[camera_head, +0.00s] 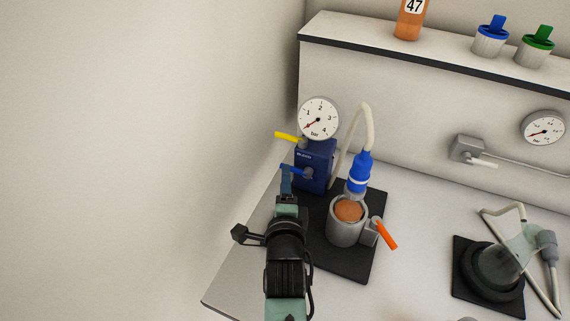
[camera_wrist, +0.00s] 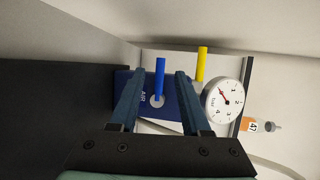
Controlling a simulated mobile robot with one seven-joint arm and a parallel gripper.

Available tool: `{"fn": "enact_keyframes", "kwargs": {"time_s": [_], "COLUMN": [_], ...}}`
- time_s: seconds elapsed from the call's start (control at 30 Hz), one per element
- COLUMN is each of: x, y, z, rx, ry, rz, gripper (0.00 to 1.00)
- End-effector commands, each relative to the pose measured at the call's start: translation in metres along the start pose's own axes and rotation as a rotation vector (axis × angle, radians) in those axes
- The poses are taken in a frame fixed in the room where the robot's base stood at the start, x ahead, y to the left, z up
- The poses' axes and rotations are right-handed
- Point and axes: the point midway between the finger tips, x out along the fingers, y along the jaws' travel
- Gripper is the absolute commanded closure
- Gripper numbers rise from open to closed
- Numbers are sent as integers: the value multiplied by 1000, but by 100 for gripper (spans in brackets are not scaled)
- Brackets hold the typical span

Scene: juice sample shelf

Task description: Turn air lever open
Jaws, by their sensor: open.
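A dark blue box (camera_head: 315,168) with a round bar gauge (camera_head: 319,118) on top stands at the back left of the bench. A blue lever (camera_head: 293,169) on its front points left in the head view. In the wrist view the blue lever (camera_wrist: 160,79) sits beside lettering that seems to read AIR. A yellow lever (camera_head: 287,136) sticks out left, higher up, below the gauge. My gripper (camera_head: 287,177) is open at the box's front. In the wrist view the blue lever appears between the two fingers (camera_wrist: 161,75), with gaps on both sides. I cannot tell its depth between them.
A grey cup (camera_head: 345,228) with an orange handle stands on a black mat (camera_head: 345,264), right of my gripper, under a blue nozzle (camera_head: 359,174) with a pale hose. A raised shelf (camera_head: 400,62) runs behind. A plain wall is close on the left.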

Motion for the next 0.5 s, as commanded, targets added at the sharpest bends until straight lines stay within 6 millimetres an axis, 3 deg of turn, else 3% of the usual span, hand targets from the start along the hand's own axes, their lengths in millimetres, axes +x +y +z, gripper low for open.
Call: {"fn": "enact_keyframes", "kwargs": {"time_s": [0.2, 0.5], "x": [34, 57], "y": [-2, 0], "z": [0, 0], "rx": [-1, 0], "ry": [-1, 0], "rz": [-2, 0], "gripper": [53, 53]}}
